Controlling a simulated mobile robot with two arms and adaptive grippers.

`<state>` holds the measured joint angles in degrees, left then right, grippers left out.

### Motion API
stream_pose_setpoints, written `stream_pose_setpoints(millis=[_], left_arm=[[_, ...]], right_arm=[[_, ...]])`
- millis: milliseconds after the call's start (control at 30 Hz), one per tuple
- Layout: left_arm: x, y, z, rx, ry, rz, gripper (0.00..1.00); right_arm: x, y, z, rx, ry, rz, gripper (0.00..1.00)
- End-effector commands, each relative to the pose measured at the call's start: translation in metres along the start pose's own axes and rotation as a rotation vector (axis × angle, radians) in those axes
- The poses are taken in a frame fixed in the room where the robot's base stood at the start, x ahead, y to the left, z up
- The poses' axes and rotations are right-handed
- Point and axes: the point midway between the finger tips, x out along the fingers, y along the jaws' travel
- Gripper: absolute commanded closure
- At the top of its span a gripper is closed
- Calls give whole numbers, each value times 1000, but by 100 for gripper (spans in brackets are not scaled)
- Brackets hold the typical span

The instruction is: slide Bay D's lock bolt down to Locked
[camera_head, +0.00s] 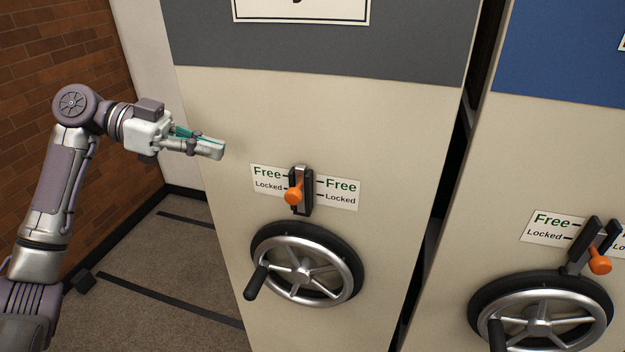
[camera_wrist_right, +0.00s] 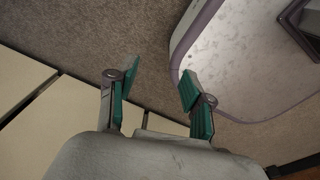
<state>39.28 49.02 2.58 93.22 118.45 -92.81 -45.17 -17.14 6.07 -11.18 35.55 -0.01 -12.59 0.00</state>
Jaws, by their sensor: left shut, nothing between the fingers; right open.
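A pale cabinet front (camera_head: 400,130) carries a dark lock slot with an orange-knobbed bolt (camera_head: 293,196). A label plate (camera_head: 345,193) reads Free above Locked on both sides of the slot. The knob sticks out, appearing near the Locked lettering; its exact setting is unclear. My left gripper (camera_head: 221,150) is shut and empty, up and left of the bolt, apart from it. A second orange-knobbed bolt (camera_head: 600,264) sits on the right cabinet. The bay letters are cut off, so I cannot tell which is Bay D. My right gripper (camera_wrist_right: 160,86) is open and empty.
A spoked handwheel (camera_head: 303,271) with a black handle sits just below the left bolt; another handwheel (camera_head: 541,315) is below the right one. A narrow dark gap separates the cabinets. A brick wall (camera_head: 60,40) stands at left, with open carpeted floor before it.

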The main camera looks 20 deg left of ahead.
Motion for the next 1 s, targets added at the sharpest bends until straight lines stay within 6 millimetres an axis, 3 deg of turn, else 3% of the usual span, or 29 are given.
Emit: stream_pose_setpoints(millis=[67, 167, 300, 433, 633, 800, 1000], left_arm=[[2, 1, -2, 4, -1, 2, 100], [11, 1, -3, 3, -1, 5, 100], [36, 2, -4, 2, 0, 6, 100], [65, 2, -5, 1, 0, 6, 100], [104, 1, 0, -4, 0, 4, 100], [119, 1, 18, -3, 1, 1, 100], [127, 0, 27, 0, 0, 1, 100]], right_arm=[[-2, 6, 0, -1, -1, 6, 49], [-6, -4, -2, 3, 1, -4, 49], [-18, -29, -7, 7, 6, -36, 49], [-30, -40, -9, 5, 8, -49, 49], [-45, -20, -7, 1, 3, -27, 49], [-54, -7, -5, 5, 0, -11, 49], [-56, -11, -6, 7, 1, -15, 49]])
